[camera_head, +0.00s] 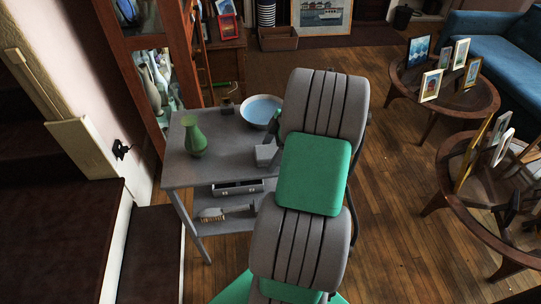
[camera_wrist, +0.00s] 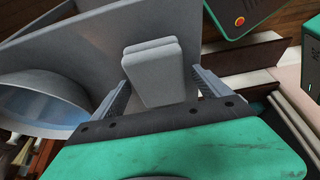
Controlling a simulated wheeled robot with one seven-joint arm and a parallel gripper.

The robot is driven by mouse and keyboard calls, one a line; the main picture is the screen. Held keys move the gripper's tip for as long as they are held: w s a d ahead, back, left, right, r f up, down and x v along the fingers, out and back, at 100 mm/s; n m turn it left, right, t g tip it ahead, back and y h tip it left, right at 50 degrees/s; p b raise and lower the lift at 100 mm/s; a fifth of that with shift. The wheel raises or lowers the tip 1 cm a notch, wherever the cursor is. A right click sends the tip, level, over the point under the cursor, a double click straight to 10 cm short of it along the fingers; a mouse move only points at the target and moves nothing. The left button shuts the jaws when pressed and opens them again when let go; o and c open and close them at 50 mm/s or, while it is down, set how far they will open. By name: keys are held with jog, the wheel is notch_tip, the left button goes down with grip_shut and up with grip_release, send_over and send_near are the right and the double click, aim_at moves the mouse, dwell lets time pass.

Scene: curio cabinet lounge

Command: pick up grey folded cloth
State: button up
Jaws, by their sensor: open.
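The grey folded cloth (camera_head: 265,155) lies on the right part of the grey table's top (camera_head: 225,158), partly hidden behind my arm in the head view. In the wrist view the cloth (camera_wrist: 153,62) shows as a pale grey, layered block with rounded edges. My gripper (camera_wrist: 160,84) is open, with one finger to each side of the cloth in the picture. I cannot tell whether the fingers touch it or how far they are above it.
A green vase (camera_head: 194,138) stands left on the tabletop. A blue-lined bowl (camera_head: 261,110) sits behind the cloth, and close to the left finger in the wrist view (camera_wrist: 42,100). A brush (camera_head: 225,212) lies on the lower shelf. A glass-fronted cabinet (camera_head: 152,75) stands behind left.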

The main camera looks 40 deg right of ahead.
aim_at(267, 152)
jog(key=shift+f, duration=0.1)
dwell(0.3)
jog(key=shift+c, duration=0.2)
jog(key=c, duration=1.4)
jog(key=shift+c, duration=0.2)
jog(key=shift+r, duration=0.45)
jog(key=r, duration=0.3)
jog(key=shift+s+d+r+p, duration=0.1)
jog(key=shift+s+r+p, duration=0.1)
jog(key=shift+p, duration=0.1)
jog(key=s+a+r, duration=0.1)
jog(key=s+r, duration=0.8)
jog(key=s, duration=0.4)
jog(key=shift+s+a+p, duration=0.15)
jog(key=shift+s+p, duration=0.1)
jog(key=shift+p, duration=0.2)
